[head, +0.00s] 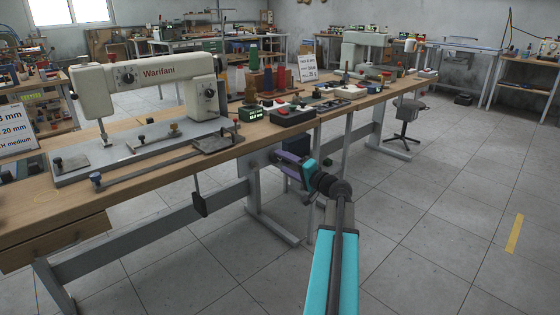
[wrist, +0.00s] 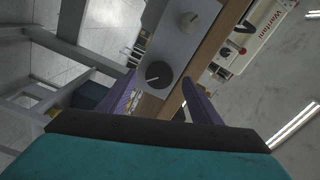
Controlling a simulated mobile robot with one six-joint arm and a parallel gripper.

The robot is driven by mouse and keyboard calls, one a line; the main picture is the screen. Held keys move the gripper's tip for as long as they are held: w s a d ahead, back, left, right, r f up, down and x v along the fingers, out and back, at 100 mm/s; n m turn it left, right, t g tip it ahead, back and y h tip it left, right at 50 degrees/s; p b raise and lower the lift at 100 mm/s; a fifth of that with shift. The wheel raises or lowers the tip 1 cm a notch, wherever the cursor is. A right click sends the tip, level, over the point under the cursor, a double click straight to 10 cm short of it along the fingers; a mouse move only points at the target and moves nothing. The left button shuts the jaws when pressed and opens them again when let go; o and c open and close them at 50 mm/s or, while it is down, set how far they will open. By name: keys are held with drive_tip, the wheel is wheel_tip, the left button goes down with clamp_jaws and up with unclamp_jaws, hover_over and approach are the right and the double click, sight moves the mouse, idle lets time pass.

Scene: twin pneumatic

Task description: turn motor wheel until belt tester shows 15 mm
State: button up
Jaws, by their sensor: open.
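A dark round wheel (wrist: 158,75) with a pale line on its face sits on a grey box (wrist: 160,45) in the wrist view. I cannot tell for certain that it is the motor wheel. My gripper (wrist: 160,80) is open, with its purple fingers on either side of the wheel in the picture; contact is not visible. In the head view my gripper (head: 284,160) is below the table's front edge, and the wheel is hidden. A small dark box with a green lit display (head: 252,114), likely the belt tester, stands on the table; its reading is too small to read.
A pale knob (wrist: 188,20) is on the same grey box. The sewing machine (head: 150,85) stands on the wooden table (head: 30,215). A dark pedal-like plate (head: 200,204) hangs below the front edge. Grey table legs stand behind my gripper; the floor at right is clear.

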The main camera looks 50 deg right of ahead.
drive_tip(key=s+p, duration=0.1)
drive_tip(key=s, duration=0.9)
drive_tip(key=shift+s+a+p, duration=0.15)
drive_tip(key=shift+a+p, duration=0.2)
